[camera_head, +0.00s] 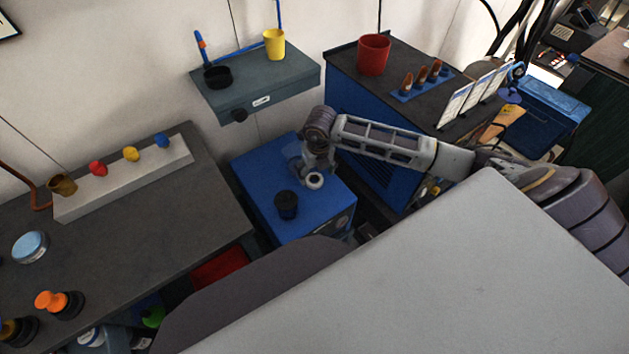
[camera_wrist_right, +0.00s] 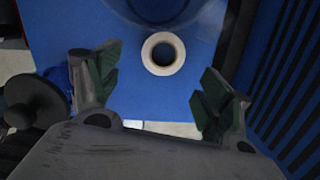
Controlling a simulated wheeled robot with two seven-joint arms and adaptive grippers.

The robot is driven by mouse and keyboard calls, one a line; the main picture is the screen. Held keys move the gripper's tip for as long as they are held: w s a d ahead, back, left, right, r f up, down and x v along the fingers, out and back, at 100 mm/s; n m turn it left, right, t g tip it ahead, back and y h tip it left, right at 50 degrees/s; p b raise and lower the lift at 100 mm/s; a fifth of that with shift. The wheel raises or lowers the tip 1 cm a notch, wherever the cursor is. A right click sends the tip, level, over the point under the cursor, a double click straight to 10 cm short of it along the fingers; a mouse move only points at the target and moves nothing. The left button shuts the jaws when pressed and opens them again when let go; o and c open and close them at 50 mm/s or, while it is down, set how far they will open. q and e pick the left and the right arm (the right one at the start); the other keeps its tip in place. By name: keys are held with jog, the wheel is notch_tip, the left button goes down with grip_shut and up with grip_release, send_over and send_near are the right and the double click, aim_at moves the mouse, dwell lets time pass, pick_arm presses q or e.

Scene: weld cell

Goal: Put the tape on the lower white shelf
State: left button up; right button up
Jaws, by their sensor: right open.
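The tape is a small white ring (camera_head: 314,181) on top of the blue cabinet (camera_head: 253,172). It also shows in the right wrist view as a white ring (camera_wrist_right: 163,53) lying flat on the blue surface. My right gripper (camera_head: 306,170) reaches down over the cabinet beside the tape. In the wrist view its two dark green fingers (camera_wrist_right: 160,88) are apart and empty, with the tape beyond the gap between them. A low white shelf-like ledge (camera_head: 125,188) stands on the grey bench at left. I cannot tell whether it is the lower white shelf. My left gripper is not in view.
A grey wall shelf (camera_head: 262,93) holds a yellow cup (camera_head: 274,44) and a black dish (camera_head: 217,77). A red pot (camera_head: 373,54) stands on a dark-topped cabinet. Several small coloured items sit along the white ledge.

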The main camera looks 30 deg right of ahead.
aim_at(314, 181)
jog(key=shift+f, duration=0.15)
jog(key=shift+w+f, duration=0.25)
jog(key=shift+f, duration=0.45)
jog(key=f, duration=0.2)
jog(key=shift+w+d+f, duration=0.2)
jog(key=shift+w+f, duration=0.1)
jog(key=shift+w, duration=0.05)
jog(key=shift+w+f, duration=0.1)
jog(key=shift+f, duration=0.45)
jog(key=shift+c, duration=0.2)
jog(key=c, duration=1)
jog(key=shift+r, duration=0.2)
